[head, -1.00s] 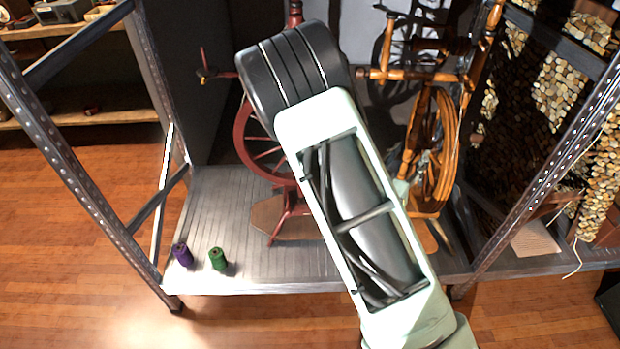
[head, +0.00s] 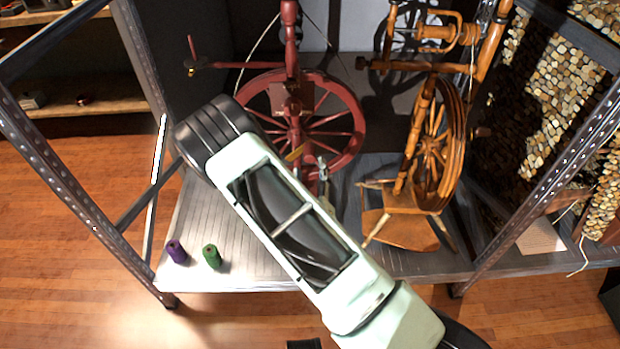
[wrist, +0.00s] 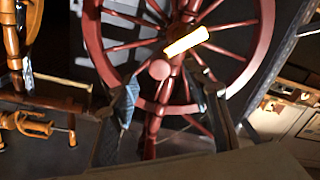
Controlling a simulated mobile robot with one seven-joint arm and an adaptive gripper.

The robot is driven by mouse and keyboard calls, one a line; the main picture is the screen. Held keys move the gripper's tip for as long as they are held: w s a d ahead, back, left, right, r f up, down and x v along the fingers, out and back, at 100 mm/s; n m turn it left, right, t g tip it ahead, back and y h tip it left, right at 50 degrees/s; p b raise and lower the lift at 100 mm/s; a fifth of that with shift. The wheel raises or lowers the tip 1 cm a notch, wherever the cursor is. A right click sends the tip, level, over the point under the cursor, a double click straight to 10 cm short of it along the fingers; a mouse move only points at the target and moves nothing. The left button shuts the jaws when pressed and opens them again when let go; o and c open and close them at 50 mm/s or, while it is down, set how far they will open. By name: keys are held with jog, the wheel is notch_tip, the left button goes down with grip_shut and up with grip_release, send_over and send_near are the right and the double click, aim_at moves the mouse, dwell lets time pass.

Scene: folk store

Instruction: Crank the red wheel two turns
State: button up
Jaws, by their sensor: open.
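The red wheel (head: 357,120) is a spoked wooden wheel on a dark red spinning wheel, upright at the back of the metal shelf in the head view. Its rim and spokes also fill the top of the wrist view (wrist: 264,35). My gripper (wrist: 165,88) is open, its two fingers pointing at the wheel's lower middle. A round pinkish knob (wrist: 159,69) shows between the fingertips, with a yellow bar (wrist: 186,41) just above it. I cannot tell whether a finger touches either. In the head view my arm hides the wheel's lower left and most of the gripper.
An orange wooden spinning wheel (head: 437,150) stands close on the right. A purple spool (head: 176,252) and a green spool (head: 212,257) stand at the shelf's front left. Metal posts (head: 75,190) bound the shelf (head: 250,277) on both sides.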

aim_at(309, 160)
jog(key=w, duration=0.6)
jog(key=shift+w+d+r+p, duration=0.1)
jog(key=shift+w+p, duration=0.1)
jog(key=shift+p, duration=0.2)
jog(key=shift+w+b, duration=0.1)
jog(key=shift+b, duration=0.2)
jog(key=shift+c, duration=0.5)
jog(key=c, duration=0.8)
jog(key=shift+c, duration=0.2)
jog(key=shift+c, duration=0.9)
jog(key=shift+c, duration=0.2)
